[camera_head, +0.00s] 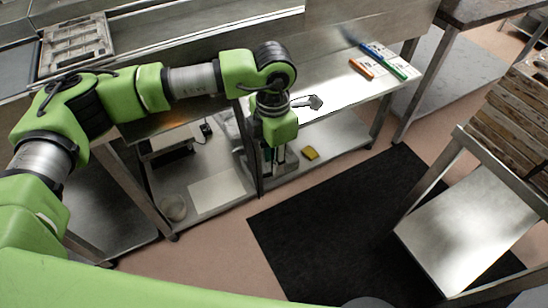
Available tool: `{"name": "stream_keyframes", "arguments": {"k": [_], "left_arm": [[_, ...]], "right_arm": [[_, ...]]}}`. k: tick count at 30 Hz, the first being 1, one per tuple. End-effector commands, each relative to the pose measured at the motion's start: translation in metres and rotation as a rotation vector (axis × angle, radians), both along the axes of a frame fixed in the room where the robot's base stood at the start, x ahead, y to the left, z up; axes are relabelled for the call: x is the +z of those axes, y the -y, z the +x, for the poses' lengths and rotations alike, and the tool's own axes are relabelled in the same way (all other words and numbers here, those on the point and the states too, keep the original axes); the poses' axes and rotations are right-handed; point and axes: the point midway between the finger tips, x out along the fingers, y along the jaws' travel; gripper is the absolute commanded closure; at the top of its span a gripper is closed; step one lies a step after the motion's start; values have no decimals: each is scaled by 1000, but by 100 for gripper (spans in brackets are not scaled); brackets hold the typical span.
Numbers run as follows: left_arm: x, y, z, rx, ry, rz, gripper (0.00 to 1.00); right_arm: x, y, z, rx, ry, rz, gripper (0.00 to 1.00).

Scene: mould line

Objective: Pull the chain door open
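My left arm reaches in from the left over the steel bench. My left gripper (274,164) points down in front of the bench's front edge, beside a dark upright post (252,165) of the bench frame. Its fingers are small and dark here, and I cannot tell whether they are open or shut. I see nothing clearly held in it. I cannot make out a chain door for certain; the arm and gripper hide part of the bench front. My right gripper is not in view.
The steel bench (325,75) holds a grey tool (312,102) and orange (360,69), blue (371,49) and green (396,73) items. A yellow item (310,153) lies on the lower shelf. A black mat (330,235) covers clear floor. A steel stand (470,228) is at right.

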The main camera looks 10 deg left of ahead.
Motion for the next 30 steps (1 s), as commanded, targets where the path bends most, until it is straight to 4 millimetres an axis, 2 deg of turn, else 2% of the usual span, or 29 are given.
{"name": "stream_keyframes", "arguments": {"k": [8,11,21,25,30], "left_arm": [[5,0,0,0,0,0,75],[18,1,0,-1,1,-1,75],[89,0,1,0,3,0,75],[108,0,0,0,1,0,75],[119,0,0,0,-1,-1,75]], "right_arm": [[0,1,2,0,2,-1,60],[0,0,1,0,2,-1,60],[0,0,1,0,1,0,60],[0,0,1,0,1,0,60],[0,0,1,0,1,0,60]]}}
